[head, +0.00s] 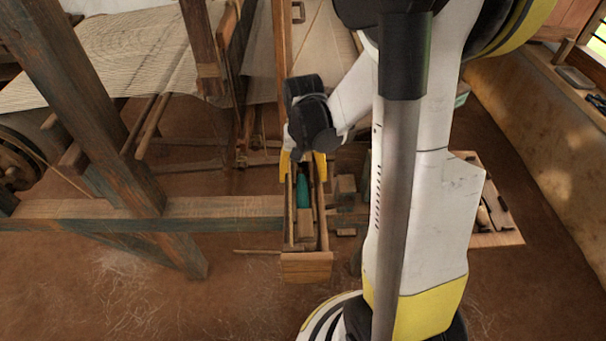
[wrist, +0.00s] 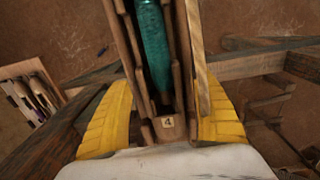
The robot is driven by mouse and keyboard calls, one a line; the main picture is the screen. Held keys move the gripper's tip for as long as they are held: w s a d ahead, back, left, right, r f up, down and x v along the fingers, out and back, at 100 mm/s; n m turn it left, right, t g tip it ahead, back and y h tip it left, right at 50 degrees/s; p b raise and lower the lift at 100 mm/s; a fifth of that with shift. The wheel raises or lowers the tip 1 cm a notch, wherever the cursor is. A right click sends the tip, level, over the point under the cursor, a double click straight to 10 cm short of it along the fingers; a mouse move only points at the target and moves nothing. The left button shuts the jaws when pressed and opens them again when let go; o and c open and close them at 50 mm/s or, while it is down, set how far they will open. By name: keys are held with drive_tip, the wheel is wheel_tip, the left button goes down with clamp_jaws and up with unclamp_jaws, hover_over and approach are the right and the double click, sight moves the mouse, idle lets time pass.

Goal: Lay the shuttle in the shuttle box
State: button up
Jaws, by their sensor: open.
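The shuttle (head: 302,193) shows as a dark wooden body with teal yarn, lying lengthwise inside the long wooden shuttle box (head: 306,267). My gripper (head: 303,170) is open at the far part of the box. Its yellow fingers stand apart on either side of the shuttle and box, with gaps beside them in the wrist view (wrist: 163,112). Whether the shuttle rests fully on the box floor is hidden.
Loom beams (head: 230,208) run left of the box, and striped cloth (head: 130,50) lies behind. A tray with tools (head: 495,215) stands at right, partly behind my arm; it also shows in the wrist view (wrist: 30,92). Bare floor lies at lower left.

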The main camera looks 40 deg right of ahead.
drive_tip(key=shift+r, duration=0.1)
drive_tip(key=shift+r+p, duration=2.9)
drive_tip(key=shift+r, duration=1)
